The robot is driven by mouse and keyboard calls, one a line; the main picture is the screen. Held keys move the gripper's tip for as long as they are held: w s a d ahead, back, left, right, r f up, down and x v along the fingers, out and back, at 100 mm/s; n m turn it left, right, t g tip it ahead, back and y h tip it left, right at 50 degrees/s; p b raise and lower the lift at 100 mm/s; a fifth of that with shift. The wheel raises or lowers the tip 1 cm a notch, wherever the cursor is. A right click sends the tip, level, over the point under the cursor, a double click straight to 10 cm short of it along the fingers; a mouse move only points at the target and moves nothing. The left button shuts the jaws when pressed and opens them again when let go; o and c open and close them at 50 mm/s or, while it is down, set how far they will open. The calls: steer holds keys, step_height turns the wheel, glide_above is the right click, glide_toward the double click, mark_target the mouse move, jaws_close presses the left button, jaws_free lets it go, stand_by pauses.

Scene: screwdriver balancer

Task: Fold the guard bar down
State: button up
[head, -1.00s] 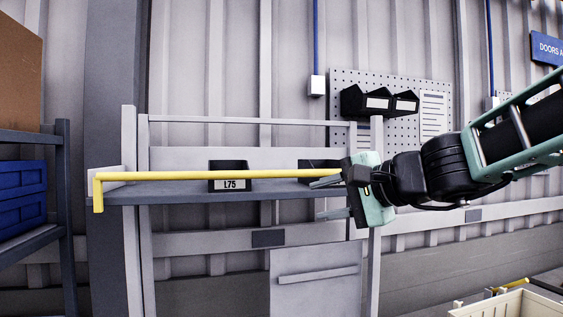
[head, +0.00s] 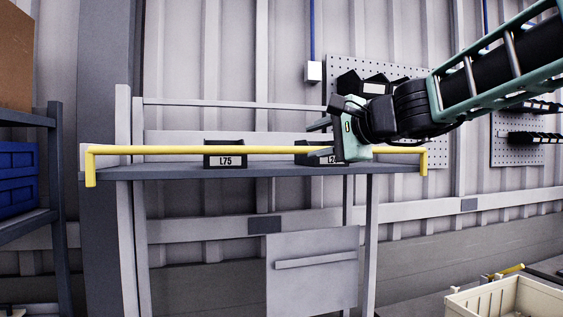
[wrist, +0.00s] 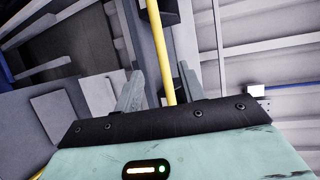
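The yellow guard bar (head: 260,150) runs level across the front of the grey shelf (head: 190,172), with short bent ends hanging at its left and right. My gripper (head: 321,139) is at the bar, right of its middle, with one finger above the bar and the lower finger overlapping it in the head view. In the wrist view, the bar (wrist: 160,50) passes between the two spread fingers of my gripper (wrist: 160,88). The gripper is open, and the fingers do not visibly clamp the bar. My gripper's body hides part of the bar in the head view.
Black bins, one labelled L75 (head: 225,155), stand on the shelf behind the bar. A rack with blue crates (head: 18,175) is at the left. A cream crate (head: 505,300) is at the lower right. A pegboard (head: 400,75) hangs behind my arm.

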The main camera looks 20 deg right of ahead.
mark_target(284, 150)
steer(key=x, duration=1.2)
steer(key=shift+f, duration=0.1)
jaws_close()
